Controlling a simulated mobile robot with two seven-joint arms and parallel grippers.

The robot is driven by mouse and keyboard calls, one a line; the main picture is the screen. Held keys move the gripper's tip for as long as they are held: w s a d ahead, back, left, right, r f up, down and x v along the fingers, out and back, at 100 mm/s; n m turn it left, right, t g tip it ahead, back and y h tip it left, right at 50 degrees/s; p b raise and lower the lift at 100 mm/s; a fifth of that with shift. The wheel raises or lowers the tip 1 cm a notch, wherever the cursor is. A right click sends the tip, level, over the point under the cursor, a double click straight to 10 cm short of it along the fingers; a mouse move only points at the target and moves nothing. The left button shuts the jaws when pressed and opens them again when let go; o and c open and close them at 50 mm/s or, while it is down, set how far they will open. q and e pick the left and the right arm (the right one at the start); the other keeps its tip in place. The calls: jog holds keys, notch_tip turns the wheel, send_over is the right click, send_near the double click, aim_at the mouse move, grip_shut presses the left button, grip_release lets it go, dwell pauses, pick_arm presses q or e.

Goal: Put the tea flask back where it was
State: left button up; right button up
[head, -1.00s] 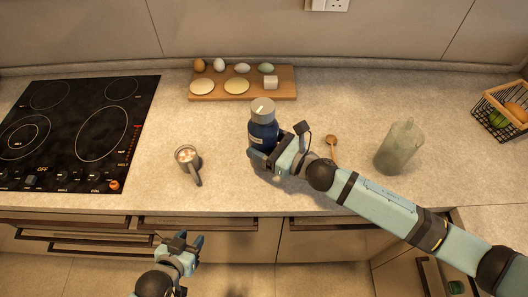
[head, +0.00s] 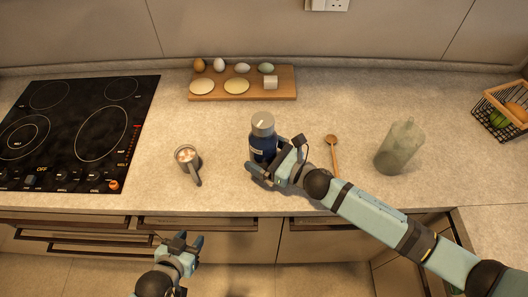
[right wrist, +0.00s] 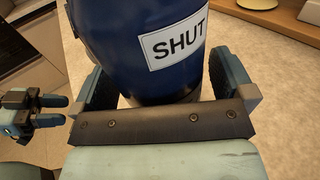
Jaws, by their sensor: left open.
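The tea flask (head: 263,146) is dark blue with a grey lid and stands upright over the counter in front of the wooden board. In the right wrist view the flask (right wrist: 155,45) fills the space between the fingers and shows a white label reading "SHUT". My right gripper (head: 264,170) is shut on the flask, low on its body. The flask's base is hidden by the fingers, so I cannot tell whether it touches the counter. My left gripper (head: 182,242) is open and empty, in front of the counter edge.
A wooden spoon (head: 333,150) and a translucent green pitcher (head: 398,150) are to the right. The board (head: 283,91) with eggs is behind. A black hob (head: 75,135) lies left. Bare counter surrounds the flask.

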jog(key=shift+r, duration=0.25)
jog(key=b+v, duration=0.2)
jog(key=v, duration=0.8)
jog(key=shift+s+d+f, duration=0.2)
jog(key=shift+d, duration=0.1)
jog(key=shift+s+d+r, duration=0.15)
jog(key=shift+s+d, duration=0.25)
jog(key=shift+d, duration=0.15)
